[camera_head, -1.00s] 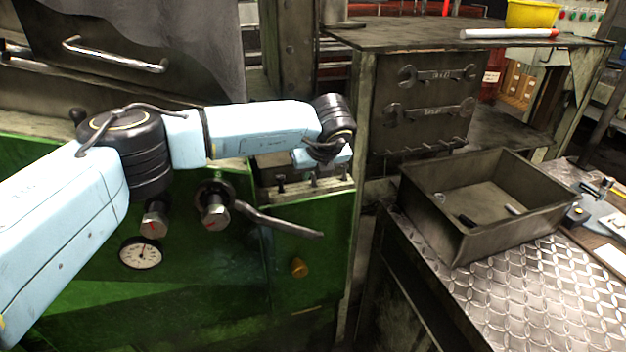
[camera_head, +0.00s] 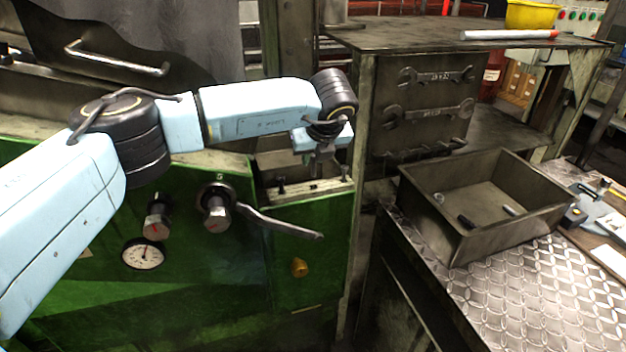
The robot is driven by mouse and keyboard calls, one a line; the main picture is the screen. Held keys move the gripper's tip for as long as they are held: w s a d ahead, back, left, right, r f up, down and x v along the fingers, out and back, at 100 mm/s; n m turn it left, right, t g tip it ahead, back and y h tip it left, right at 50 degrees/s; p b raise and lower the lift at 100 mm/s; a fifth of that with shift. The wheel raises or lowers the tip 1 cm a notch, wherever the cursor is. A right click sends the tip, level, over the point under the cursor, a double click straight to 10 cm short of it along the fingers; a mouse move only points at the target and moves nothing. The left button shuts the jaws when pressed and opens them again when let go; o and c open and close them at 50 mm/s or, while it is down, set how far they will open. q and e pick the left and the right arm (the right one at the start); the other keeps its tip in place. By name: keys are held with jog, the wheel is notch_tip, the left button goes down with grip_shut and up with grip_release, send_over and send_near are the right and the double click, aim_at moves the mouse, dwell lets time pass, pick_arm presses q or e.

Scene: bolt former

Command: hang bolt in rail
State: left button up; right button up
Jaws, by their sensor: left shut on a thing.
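My left gripper (camera_head: 320,164) points down just above the rail (camera_head: 308,189) at the right end of the green machine. Its fingers are shut on a bolt, which is too small and too covered by the fingers to make out clearly. I cannot tell whether the bolt touches the rail. One dark bolt (camera_head: 282,187) stands upright in the rail to the left of the gripper. Another small upright piece (camera_head: 345,172) shows at the rail's right end. My right gripper is not in view.
A grey metal bin (camera_head: 470,235) with a few small dark and light pieces stands on a patterned metal table (camera_head: 530,295) at right. A lever (camera_head: 275,222) sticks out from the green machine below the rail. A dark cabinet (camera_head: 385,120) stands behind and right of the gripper.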

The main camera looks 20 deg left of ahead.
pick_arm(q)
jog(key=shift+r+p, duration=0.3)
jog(key=shift+r, duration=1.2)
jog(key=shift+f, duration=0.1)
